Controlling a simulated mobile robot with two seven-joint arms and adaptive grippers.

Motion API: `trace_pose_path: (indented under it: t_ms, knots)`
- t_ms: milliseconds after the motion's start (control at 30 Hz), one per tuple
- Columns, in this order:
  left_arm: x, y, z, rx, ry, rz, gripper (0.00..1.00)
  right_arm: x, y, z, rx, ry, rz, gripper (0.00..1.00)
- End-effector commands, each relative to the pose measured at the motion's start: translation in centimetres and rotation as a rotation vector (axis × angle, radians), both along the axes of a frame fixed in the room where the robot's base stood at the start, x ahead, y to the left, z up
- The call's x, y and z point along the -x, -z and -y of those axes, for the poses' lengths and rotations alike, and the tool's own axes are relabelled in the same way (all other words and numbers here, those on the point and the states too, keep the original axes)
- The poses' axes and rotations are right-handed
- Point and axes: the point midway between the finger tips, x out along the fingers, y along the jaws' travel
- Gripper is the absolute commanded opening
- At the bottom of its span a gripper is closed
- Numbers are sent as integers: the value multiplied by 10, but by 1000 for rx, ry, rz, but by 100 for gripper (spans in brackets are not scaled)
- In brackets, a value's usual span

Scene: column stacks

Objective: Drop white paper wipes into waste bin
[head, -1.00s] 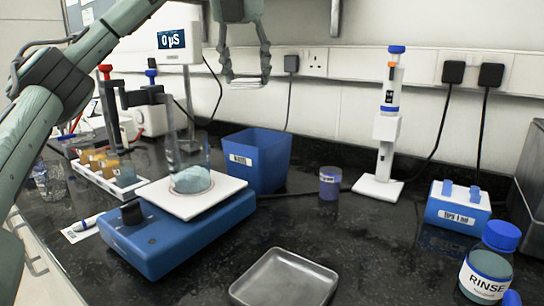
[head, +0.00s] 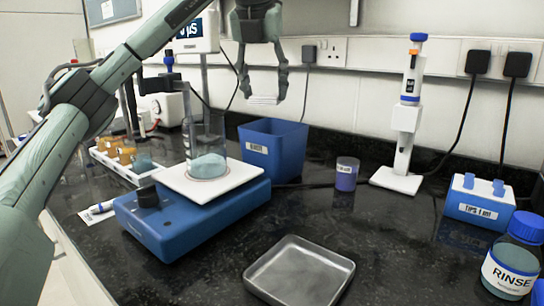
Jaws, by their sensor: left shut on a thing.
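My left gripper (head: 264,96) points down in the upper middle of the head view, its two fingers shut on a small stack of white paper wipes (head: 264,100). The wipes are held flat between the fingertips. The blue waste bin (head: 284,158) stands on the dark bench, open at the top. In the picture the gripper and wipes are just above the bin's rim and apart from it. The bottom inside the bin is hidden. My right gripper is not in view.
A blue hotplate stirrer (head: 192,217) carrying a glass beaker (head: 208,165) stands left of the bin. A purple-filled jar (head: 346,175) and a pipette stand (head: 405,120) are to the right. A metal tray (head: 300,270) lies in front. A RINSE bottle (head: 511,262) is at the right front.

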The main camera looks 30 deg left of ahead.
Motion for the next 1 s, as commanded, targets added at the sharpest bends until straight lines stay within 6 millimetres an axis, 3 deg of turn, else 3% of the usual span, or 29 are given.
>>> trace_pose_path:
  t_ms: [267,300,500,833,1000]
  knots:
    - [0,1,0,0,0,0,25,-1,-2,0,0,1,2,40]
    - [0,1,0,0,0,0,53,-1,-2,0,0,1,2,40]
    - [0,1,0,0,0,0,76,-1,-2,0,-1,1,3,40]
    - [0,-1,0,0,0,1,76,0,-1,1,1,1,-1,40]
    - [6,-17,2,-1,-1,4,76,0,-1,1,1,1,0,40]
